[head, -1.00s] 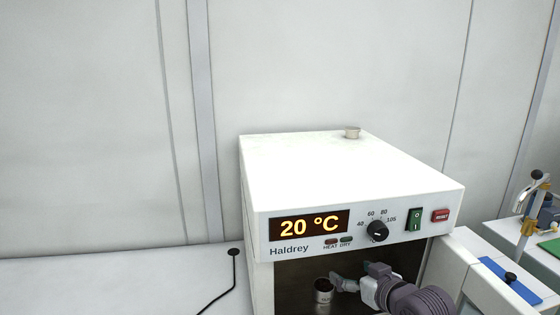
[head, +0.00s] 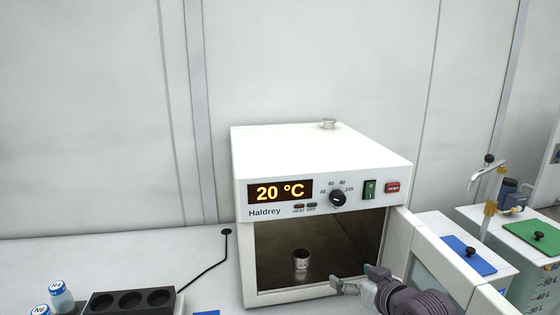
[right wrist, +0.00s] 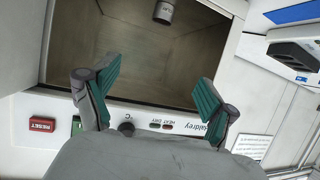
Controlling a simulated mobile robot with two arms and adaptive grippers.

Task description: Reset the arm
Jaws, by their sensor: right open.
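My right gripper (head: 352,284) is at the front opening of the white Haldrey oven (head: 315,160), near its lower right edge. It is open and empty; the right wrist view also shows its two spread green-padded fingers (right wrist: 152,95) with nothing between them. A small metal pot (head: 301,259) stands upright on the floor inside the oven, apart from the gripper. The pot also shows at the top of the right wrist view (right wrist: 164,12). My left gripper is not in view.
The oven door (head: 430,262) stands open on the right, close to my right arm. A blue-lidded box (head: 468,256) and a green-lidded container (head: 535,237) are at right.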

